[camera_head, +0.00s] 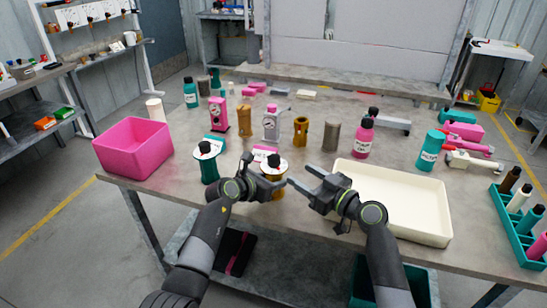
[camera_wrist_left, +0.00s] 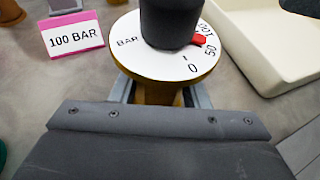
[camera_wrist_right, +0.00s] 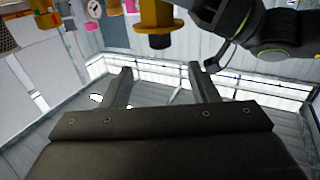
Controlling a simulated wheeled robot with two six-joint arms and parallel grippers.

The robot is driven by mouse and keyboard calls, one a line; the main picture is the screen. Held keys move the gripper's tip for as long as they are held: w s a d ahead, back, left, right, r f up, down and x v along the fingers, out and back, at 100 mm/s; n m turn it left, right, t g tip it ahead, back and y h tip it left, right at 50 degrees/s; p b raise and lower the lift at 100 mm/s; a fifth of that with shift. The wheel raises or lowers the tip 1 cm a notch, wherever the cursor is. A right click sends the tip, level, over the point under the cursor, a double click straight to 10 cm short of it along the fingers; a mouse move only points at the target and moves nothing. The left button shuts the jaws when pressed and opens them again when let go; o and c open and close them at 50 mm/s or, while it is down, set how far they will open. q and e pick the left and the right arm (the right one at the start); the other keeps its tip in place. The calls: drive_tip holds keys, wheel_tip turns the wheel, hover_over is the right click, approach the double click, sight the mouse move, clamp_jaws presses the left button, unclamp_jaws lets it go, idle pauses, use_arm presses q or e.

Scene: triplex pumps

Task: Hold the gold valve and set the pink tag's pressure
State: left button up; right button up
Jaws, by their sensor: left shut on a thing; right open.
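The gold valve (camera_head: 273,165) stands near the table's front edge with a white dial and black knob. In the left wrist view the dial (camera_wrist_left: 157,55) reads BAR, 0, 50 and 100; its red pointer (camera_wrist_left: 199,40) sits between 50 and 100. The pink tag (camera_wrist_left: 73,37) behind it reads 100 BAR; it also shows in the head view (camera_head: 262,153). My left gripper (camera_head: 273,184) is shut on the valve's gold body below the dial. My right gripper (camera_head: 299,175) is open and empty, just right of the valve; its two fingers show in the right wrist view (camera_wrist_right: 162,88).
A green valve (camera_head: 207,164) stands left of the gold one. A pink bin (camera_head: 133,150) is at the left and a cream tray (camera_head: 428,204) at the right. Bottles, including a pink one (camera_head: 362,140), and pump parts crowd the table behind.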

sight(274, 156)
drive_tip(key=x, duration=1.1)
drive_tip(key=shift+w+a, duration=0.25)
drive_tip(key=c, duration=1)
drive_tip(key=shift+f+g, duration=0.1)
drive_tip(key=shift+g, duration=0.2)
drive_tip(key=shift+n+g+y, duration=1.9)
drive_tip(key=shift+n+g, duration=0.4)
drive_tip(key=shift+g, duration=0.4)
use_arm(q)
drive_tip(key=shift+d, duration=0.1)
use_arm(e)
drive_tip(key=shift+f+n+g+y, duration=0.15)
drive_tip(key=shift+n+g+y, duration=0.15)
drive_tip(key=shift+n+g, duration=0.55)
use_arm(q)
drive_tip(key=shift+r, duration=0.1)
use_arm(e)
drive_tip(key=shift+g, duration=0.35)
